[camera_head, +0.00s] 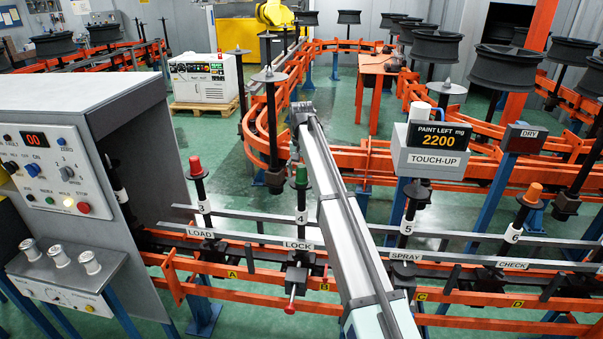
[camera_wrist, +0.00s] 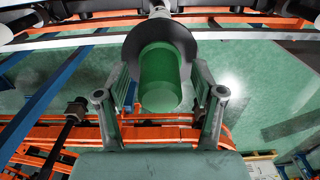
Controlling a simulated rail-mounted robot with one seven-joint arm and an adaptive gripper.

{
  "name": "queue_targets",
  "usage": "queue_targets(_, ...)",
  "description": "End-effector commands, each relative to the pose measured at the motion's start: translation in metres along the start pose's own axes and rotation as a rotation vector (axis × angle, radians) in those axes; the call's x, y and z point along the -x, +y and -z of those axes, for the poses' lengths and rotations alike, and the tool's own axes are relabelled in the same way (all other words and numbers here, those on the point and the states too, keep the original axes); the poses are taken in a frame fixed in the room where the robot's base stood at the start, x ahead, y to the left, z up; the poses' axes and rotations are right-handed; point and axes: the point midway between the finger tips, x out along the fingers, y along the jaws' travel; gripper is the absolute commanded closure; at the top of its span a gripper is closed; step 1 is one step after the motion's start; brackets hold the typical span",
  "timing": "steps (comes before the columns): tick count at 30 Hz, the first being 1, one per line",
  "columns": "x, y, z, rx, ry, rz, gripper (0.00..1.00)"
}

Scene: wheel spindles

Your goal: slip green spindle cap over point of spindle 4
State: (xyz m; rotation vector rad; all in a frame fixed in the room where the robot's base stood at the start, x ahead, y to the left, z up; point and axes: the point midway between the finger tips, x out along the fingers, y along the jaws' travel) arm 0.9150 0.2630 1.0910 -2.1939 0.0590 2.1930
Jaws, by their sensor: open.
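The green spindle cap (camera_head: 301,176) sits upright at the top of spindle 4 (camera_head: 301,208), above its dark disc, and covers the point. In the wrist view the green cap (camera_wrist: 161,80) shows end-on in front of the round dark disc (camera_wrist: 182,38). My gripper (camera_wrist: 161,94) is open, with one finger on each side of the cap and a visible gap to both. In the head view my arm reaches in from the lower right to just above the cap, and its end is hard to make out there.
Spindle 3 with a red cap (camera_head: 196,168) stands left, spindle 6 with an orange cap (camera_head: 533,193) far right. A TOUCH-UP display (camera_head: 437,150) stands by spindle 5 (camera_head: 409,222). Grey rails run beside the spindles. A grey cabinet (camera_head: 85,90) and console with silver cups (camera_head: 58,255) fill the left.

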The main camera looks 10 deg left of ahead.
Motion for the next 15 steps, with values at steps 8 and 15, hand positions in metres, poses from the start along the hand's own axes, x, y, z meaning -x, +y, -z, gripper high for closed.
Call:
queue_targets(8,0.024,0.000,0.001,0.000,0.002,0.001,0.32)
queue_targets(15,0.069,-0.001,0.002,0.000,0.002,0.001,0.32)
